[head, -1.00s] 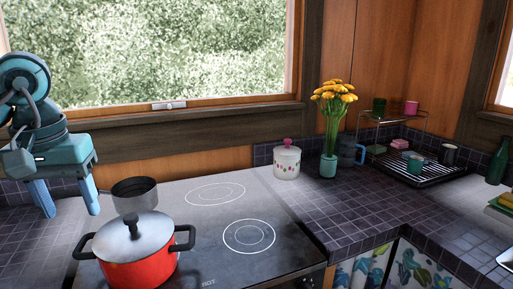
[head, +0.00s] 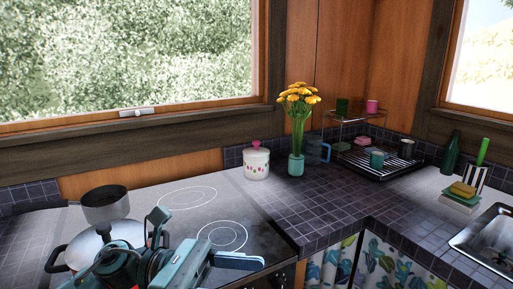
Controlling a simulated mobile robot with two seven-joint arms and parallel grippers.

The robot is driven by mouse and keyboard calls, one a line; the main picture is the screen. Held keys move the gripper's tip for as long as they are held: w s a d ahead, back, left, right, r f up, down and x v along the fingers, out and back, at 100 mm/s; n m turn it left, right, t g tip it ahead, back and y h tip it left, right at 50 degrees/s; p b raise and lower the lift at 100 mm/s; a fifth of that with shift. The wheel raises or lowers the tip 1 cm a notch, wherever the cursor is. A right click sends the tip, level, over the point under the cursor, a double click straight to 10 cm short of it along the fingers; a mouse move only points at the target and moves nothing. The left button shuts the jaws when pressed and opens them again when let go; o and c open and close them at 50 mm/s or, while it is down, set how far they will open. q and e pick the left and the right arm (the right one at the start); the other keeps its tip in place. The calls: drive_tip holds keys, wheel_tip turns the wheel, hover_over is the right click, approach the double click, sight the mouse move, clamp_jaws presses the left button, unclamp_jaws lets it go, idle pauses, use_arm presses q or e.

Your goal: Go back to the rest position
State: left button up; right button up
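My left arm crosses the bottom of the head view, in front of the lidded pot. My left gripper (head: 237,261) points right over the front of the cooktop (head: 262,235). One blue finger shows clearly; the other cannot be made out, so its opening is unclear. I see nothing held in it. My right gripper is not in view.
A dark saucepan (head: 105,206) stands behind the pot. A white canister (head: 256,163), a vase of yellow flowers (head: 297,163) and a dish rack (head: 375,163) stand along the back. A sink (head: 487,240) is at right. The tiled counter (head: 325,205) has clear room.

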use_arm(q)
drive_tip(key=w+a+f+n+t+y, duration=0.2)
drive_tip(key=f+n+t, duration=0.2)
drive_tip(key=n+t, duration=0.5)
drive_tip(key=w+a+f+n+t+y+p, duration=0.1)
drive_tip(key=w+f+n+t+y, duration=0.2)
drive_tip(key=n, duration=1.1)
drive_tip(key=w+a+f+n+t+y, duration=0.15)
drive_tip(key=f+n+t, duration=0.25)
drive_tip(key=n+t, duration=0.55)
drive_tip(key=s+a+f+n+g+y, duration=0.3)
drive_tip(key=s+f+n, duration=0.3)
drive_tip(key=f+n, duration=0.3)
drive_tip(key=s+a+f+n+g+y, duration=0.4)
drive_tip(key=f+n, duration=0.6)
drive_tip(key=f, duration=0.3)
drive_tip(key=s+g+y+p, duration=0.1)
drive_tip(key=s+y, duration=0.1)
drive_tip(key=s, duration=0.1)
drive_tip(key=shift+s+a, duration=0.15)
